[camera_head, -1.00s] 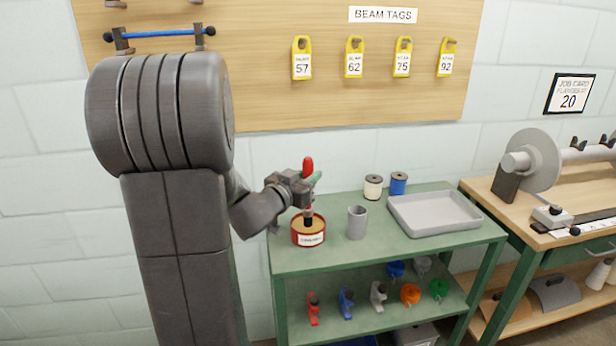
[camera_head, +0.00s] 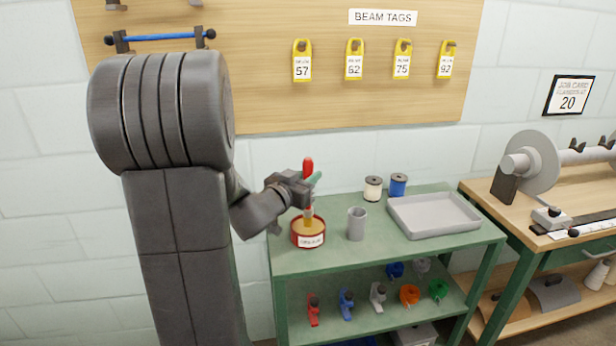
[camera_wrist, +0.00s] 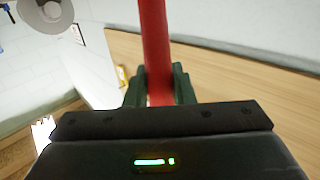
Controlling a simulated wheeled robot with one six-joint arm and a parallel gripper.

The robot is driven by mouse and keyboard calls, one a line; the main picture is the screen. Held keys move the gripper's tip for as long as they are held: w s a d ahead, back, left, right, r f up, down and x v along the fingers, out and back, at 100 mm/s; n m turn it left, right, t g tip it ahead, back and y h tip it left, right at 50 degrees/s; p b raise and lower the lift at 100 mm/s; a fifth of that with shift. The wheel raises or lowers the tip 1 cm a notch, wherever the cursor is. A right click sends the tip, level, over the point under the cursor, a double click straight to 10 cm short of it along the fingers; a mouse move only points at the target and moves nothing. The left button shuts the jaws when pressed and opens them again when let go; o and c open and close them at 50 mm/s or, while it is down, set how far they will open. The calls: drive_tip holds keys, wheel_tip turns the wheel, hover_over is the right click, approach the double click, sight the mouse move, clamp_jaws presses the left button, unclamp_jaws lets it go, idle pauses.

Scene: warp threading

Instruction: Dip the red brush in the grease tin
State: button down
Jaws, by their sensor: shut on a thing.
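My gripper (camera_head: 309,186) is shut on the red brush (camera_head: 308,165), which it holds upright over the grease tin. In the wrist view the red handle (camera_wrist: 155,45) stands between the green fingers (camera_wrist: 160,86). The grease tin (camera_head: 309,240) is a round red tin with a white label and yellowish-brown grease, on the green bench top. The brush's lower end is down at the tin's opening, and its tip appears to be in the grease; the dark bristles are no longer visible.
A grey cup (camera_head: 356,224) stands just right of the tin. White (camera_head: 373,189) and blue (camera_head: 398,185) spools stand behind it, and a grey tray (camera_head: 434,214) lies to the right on the green bench (camera_head: 375,257). Several coloured tools rest on the lower shelf.

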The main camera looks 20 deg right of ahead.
drive_tip(key=shift+r+p, duration=2.7)
drive_tip(key=shift+r, duration=0.45)
